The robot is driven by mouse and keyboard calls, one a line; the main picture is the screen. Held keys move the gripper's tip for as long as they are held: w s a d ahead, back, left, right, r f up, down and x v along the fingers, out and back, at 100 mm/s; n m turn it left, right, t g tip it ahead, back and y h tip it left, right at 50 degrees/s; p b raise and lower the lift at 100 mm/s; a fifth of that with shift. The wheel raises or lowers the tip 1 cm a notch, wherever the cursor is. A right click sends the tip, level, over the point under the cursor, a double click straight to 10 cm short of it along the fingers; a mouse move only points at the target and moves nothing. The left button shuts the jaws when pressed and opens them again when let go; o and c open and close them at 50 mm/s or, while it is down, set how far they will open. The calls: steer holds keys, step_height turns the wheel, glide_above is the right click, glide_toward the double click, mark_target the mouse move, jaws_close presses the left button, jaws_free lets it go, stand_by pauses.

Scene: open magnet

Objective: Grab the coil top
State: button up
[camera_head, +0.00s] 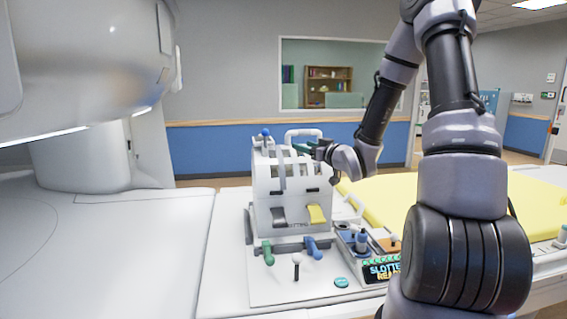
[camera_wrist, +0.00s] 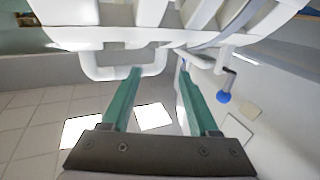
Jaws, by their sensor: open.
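The coil top (camera_head: 290,182) is a white slotted shell standing upright on the white board, with a white loop handle (camera_head: 304,132) on its upper edge. My gripper (camera_head: 303,148) is open, its green fingers beside the upper part of the coil, close to the handle. In the wrist view the coil top (camera_wrist: 180,38) fills the upper edge and the handle (camera_wrist: 98,72) hangs below it. My gripper (camera_wrist: 158,75) has one fingertip overlapping the handle and the other to its right. I cannot tell whether they touch. Nothing is held.
A blue knob (camera_head: 266,132) sticks up at the coil's upper left; it also shows in the wrist view (camera_wrist: 223,97). Green (camera_head: 268,253) and blue (camera_head: 313,248) levers stand in front. A sign box (camera_head: 381,269) and yellow mat (camera_head: 393,200) lie right. The scanner housing (camera_head: 85,55) overhangs left.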

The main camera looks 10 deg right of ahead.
mark_target(289, 139)
steer(key=x, duration=0.9)
steer(key=shift+a+r, duration=0.1)
steer(key=shift+r, duration=0.1)
jaws_close()
steer(key=shift+r, duration=0.15)
stand_by(0.9)
